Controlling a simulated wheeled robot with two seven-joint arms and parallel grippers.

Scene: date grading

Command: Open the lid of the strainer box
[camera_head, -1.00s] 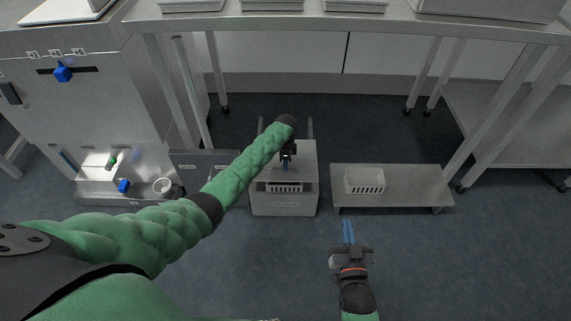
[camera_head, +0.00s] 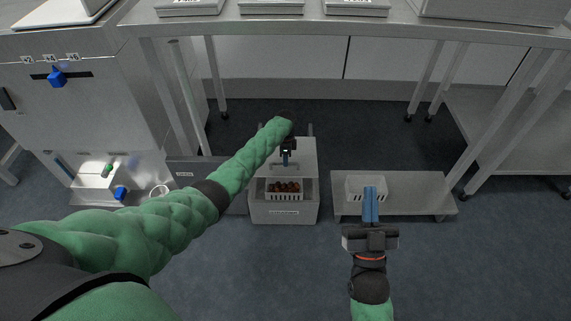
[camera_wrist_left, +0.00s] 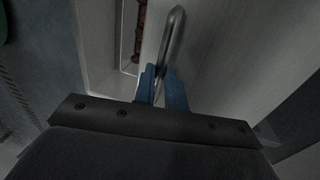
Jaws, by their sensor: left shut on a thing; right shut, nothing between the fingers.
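The strainer box (camera_head: 284,211) stands on the floor in the middle of the head view. Its lid (camera_head: 302,155) is slid or lifted back, and the front part of the box is uncovered. A white basket (camera_head: 284,197) with several brown dates (camera_head: 283,186) shows in the opening. My left gripper (camera_head: 285,160) is shut on the lid's metal handle. The handle (camera_wrist_left: 172,42) passes between the blue fingertips (camera_wrist_left: 162,84) in the left wrist view. My right gripper (camera_head: 370,204) is shut and empty, in front of the low shelf at the right.
A low shelf (camera_head: 410,190) with a white basket (camera_head: 356,184) stands right of the box. A grey cabinet (camera_head: 80,105) with an open lower compartment stands at the left. A steel table (camera_head: 340,24) runs above. The floor in front is clear.

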